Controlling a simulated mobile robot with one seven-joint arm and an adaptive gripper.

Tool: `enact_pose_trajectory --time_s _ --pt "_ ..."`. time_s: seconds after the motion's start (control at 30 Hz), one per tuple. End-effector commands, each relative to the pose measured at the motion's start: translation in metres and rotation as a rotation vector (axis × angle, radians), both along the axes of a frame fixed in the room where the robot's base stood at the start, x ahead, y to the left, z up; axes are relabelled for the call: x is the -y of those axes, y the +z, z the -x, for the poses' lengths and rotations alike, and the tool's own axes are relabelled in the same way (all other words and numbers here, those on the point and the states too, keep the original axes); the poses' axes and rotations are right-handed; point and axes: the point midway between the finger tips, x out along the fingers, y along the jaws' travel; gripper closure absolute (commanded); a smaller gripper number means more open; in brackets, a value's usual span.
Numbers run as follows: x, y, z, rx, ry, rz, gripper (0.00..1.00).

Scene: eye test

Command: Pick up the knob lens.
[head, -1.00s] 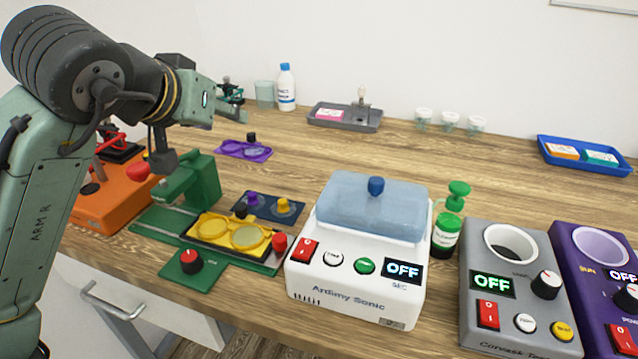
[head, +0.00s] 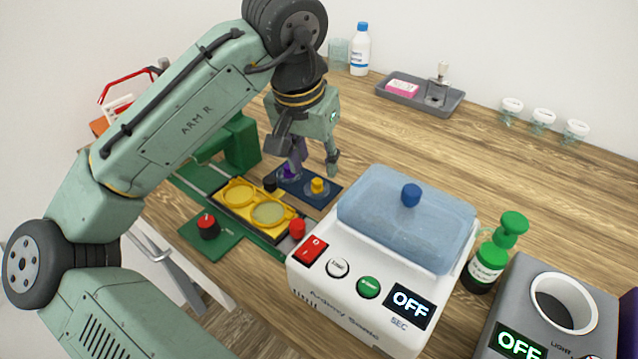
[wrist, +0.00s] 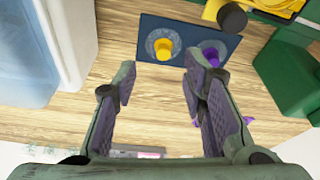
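A dark blue plate (head: 325,201) lies on the table and bears two round lenses with knobs. The lens with the yellow knob (head: 318,186) is at the plate's right in the head view. The lens with the purple knob (head: 285,171) is at its left, partly covered by a finger. My gripper (head: 315,166) is open and empty, just above the plate. In the wrist view, the open fingers (wrist: 158,76) point toward the yellow-knob lens (wrist: 162,46), which shows between them. The purple-knob lens (wrist: 210,54) is partly behind the right finger.
A white machine with a blue lid (head: 405,225) stands close to the plate's right. A yellow double-ring holder (head: 268,213) on a green base and a green block (head: 240,143) are at the left. A grey tray (head: 418,98) stands behind on mostly clear table.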

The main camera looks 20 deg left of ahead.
Motion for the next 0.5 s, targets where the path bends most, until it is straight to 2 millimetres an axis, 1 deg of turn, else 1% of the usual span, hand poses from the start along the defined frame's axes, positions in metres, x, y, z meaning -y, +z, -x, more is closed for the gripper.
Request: enact_pose_trajectory --time_s 0.17,0.3,0.4,0.5 --pt "-0.001 -0.012 -0.004 -0.001 0.000 0.000 0.61" --pt "-0.004 -0.032 -0.010 -0.001 0.001 0.000 0.61" --pt "-0.002 -0.046 -0.014 0.000 -0.001 0.001 0.61" --pt "-0.002 -0.053 -0.016 0.002 -0.001 -0.001 0.61"
